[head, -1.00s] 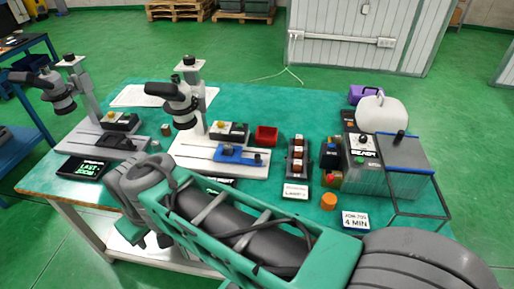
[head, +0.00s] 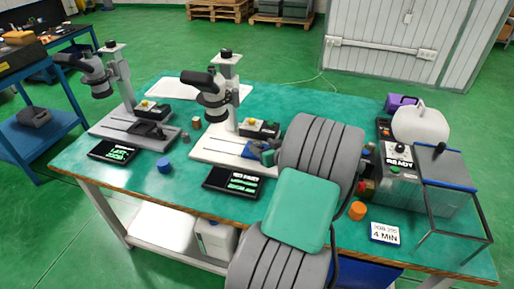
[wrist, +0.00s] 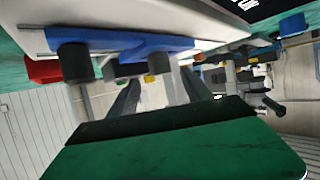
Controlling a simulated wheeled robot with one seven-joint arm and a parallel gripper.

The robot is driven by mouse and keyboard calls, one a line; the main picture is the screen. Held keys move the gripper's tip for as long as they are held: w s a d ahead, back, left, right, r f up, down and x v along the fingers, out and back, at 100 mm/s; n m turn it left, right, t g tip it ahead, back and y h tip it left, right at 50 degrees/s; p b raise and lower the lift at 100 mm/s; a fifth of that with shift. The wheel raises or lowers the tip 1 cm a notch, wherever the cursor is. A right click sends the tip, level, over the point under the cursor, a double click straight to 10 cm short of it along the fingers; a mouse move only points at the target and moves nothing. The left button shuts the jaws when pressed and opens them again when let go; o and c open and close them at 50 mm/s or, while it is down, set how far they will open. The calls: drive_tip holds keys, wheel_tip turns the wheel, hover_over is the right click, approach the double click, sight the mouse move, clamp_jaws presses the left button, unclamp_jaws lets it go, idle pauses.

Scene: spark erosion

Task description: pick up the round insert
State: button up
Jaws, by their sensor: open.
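I cannot tell for certain which thing is the round insert. Small round pieces on the green table are a blue one (head: 163,165) in front of the stands, a grey one (head: 185,136) between them, and an orange one (head: 357,210) near the right front. My gripper (wrist: 160,92) shows its two fingers apart in the wrist view, with nothing clearly between them. They point toward a blue fixture (wrist: 130,40) with dark knobs on the right microscope stand. The fixture's left part also shows in the head view (head: 255,150); my arm hides the gripper there.
Two microscope stands (head: 222,100) occupy the table's left and middle. A machine marked READY (head: 398,170), a clear tank (head: 448,195) and a white jug (head: 420,125) stand at the right. A red bin (wrist: 45,70) is close by in the wrist view.

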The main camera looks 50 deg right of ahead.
sight(257, 143)
drive_tip(key=x, duration=0.4)
drive_tip(key=shift+w+f+p, duration=0.1)
drive_tip(key=shift+w+p, duration=0.2)
drive_tip(key=shift+c, duration=0.2)
clamp_jaws()
